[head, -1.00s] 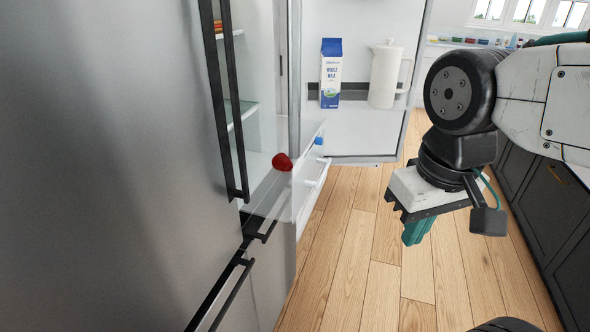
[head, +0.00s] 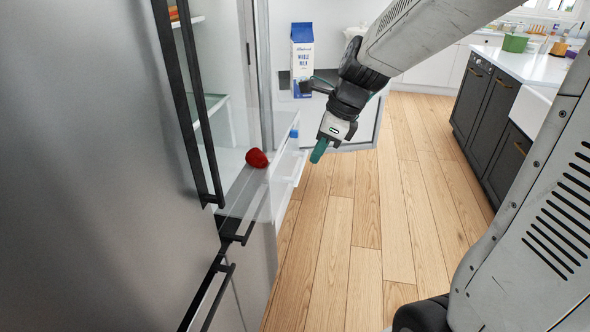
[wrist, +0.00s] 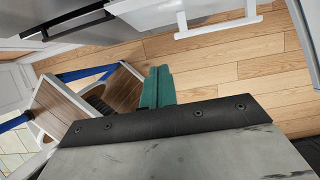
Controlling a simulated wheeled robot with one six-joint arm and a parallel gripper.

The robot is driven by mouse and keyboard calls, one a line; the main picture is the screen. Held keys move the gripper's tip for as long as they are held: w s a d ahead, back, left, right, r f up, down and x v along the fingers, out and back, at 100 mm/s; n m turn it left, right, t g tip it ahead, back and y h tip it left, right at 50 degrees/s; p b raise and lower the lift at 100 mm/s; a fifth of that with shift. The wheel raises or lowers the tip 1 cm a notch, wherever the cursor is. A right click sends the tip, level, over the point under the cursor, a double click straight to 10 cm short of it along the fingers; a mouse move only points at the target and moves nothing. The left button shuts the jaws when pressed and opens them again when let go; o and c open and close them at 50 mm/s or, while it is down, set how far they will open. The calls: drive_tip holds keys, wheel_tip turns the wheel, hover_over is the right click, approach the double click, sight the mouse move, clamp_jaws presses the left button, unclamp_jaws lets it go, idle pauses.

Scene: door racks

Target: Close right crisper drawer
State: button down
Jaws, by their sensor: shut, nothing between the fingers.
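The crisper drawer (head: 284,172) is pulled out of the open fridge. Its white front and bar handle face right, toward the floor side. In the wrist view, a white drawer front with its bar handle (wrist: 222,25) shows at the top right. My gripper (head: 319,150) is shut and empty, with teal fingers pointing down. It is in front of and apart from the drawer, to the right of its handle. The fingers also show in the wrist view (wrist: 158,88), below the handle. Which drawer is left or right is hard to tell.
A red round item (head: 257,158) sits at the drawer area, seen through clear panels. The wood floor (head: 370,220) is clear. Dark cabinets (head: 487,100) stand at right.

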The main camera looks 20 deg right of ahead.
approach(277, 194)
wheel_tip(277, 194, down, 4)
drive_tip(key=s+d, duration=0.2)
drive_tip(key=shift+w+a, duration=1.4)
drive_tip(key=shift+a, duration=0.2)
